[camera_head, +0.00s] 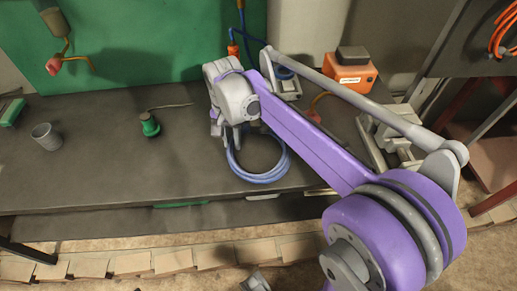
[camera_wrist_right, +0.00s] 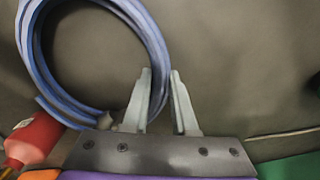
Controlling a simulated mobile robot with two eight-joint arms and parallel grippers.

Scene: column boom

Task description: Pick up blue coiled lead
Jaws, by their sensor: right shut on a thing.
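The blue coiled lead (camera_head: 258,176) hangs or lies in loops at the front part of the dark bench top, just below my right gripper (camera_head: 226,130). In the right wrist view the coil (camera_wrist_right: 50,70) fills the upper left, and its right side runs down to the fingertips. My right gripper (camera_wrist_right: 161,78) is shut on that side of the coil, with a narrow gap between the fingers. My left gripper is not in view.
On the dark bench (camera_head: 100,185) stand a grey cup (camera_head: 46,137), a green knob-like item (camera_head: 149,125) and an orange box (camera_head: 350,75). A green board (camera_head: 150,50) rises behind. A red plug (camera_wrist_right: 35,138) lies near the coil. The bench's left middle is mostly clear.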

